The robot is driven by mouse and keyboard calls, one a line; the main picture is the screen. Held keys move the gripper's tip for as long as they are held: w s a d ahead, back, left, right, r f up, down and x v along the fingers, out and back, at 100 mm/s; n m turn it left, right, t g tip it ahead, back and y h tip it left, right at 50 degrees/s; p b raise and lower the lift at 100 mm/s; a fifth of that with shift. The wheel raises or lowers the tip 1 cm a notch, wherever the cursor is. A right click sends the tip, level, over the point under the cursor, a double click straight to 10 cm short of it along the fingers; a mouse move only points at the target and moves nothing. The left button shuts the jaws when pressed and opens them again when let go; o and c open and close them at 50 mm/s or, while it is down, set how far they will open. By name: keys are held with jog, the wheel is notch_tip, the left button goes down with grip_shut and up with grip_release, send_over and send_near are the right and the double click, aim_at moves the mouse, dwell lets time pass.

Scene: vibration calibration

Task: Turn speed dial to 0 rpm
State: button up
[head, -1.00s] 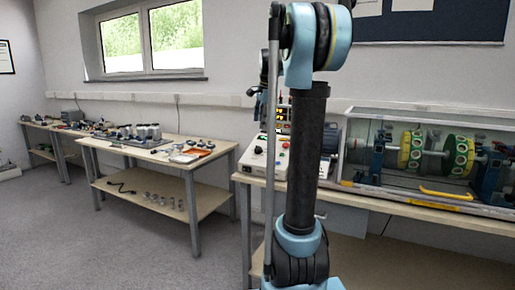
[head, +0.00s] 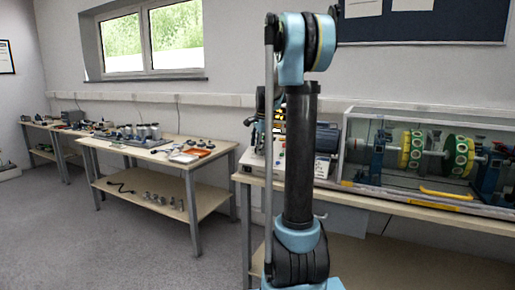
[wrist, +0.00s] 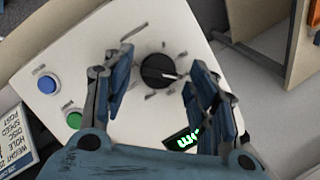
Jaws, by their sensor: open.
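The speed dial (wrist: 156,68) is a round black knob with a white pointer on the sloped white panel of the control box (wrist: 90,50). Its pointer faces right in the wrist view, and printed marks surround it. My gripper (wrist: 160,66) is open, with one blue finger left of the dial and one right of it. No clear contact with the knob shows. A green-lit display (wrist: 183,141) is partly hidden by the right finger and the gripper body. In the head view the control box (head: 256,162) stands on the bench, partly behind my arm.
A blue button (wrist: 47,84) and a green button (wrist: 74,120) sit left of the dial. A label plate (wrist: 14,140) is at the lower left. In the head view, a clear-covered rotor rig (head: 430,155) fills the bench to the right.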

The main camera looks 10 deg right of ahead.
jog(key=shift+c, duration=0.6)
jog(key=c, duration=1)
jog(key=shift+o, duration=0.2)
jog(key=shift+w, duration=0.1)
jog(key=n, duration=0.1)
jog(key=n+g, duration=0.1)
jog(key=n, duration=0.1)
jog(key=shift+w+a+r+n, duration=0.1)
jog(key=shift+w+a+n, duration=0.1)
jog(key=shift+n, duration=0.1)
jog(key=n, duration=0.2)
jog(key=n+g+h, duration=0.1)
jog(key=n, duration=0.2)
jog(key=shift+w+a+h, duration=0.15)
jog(key=shift+h, duration=0.15)
jog(key=n+g+h, duration=0.1)
jog(key=n, duration=0.3)
jog(key=shift+a, duration=0.15)
jog(key=shift+a+n+h, duration=0.1)
jog(key=shift+n+h, duration=0.7)
jog(key=shift+n, duration=1.1)
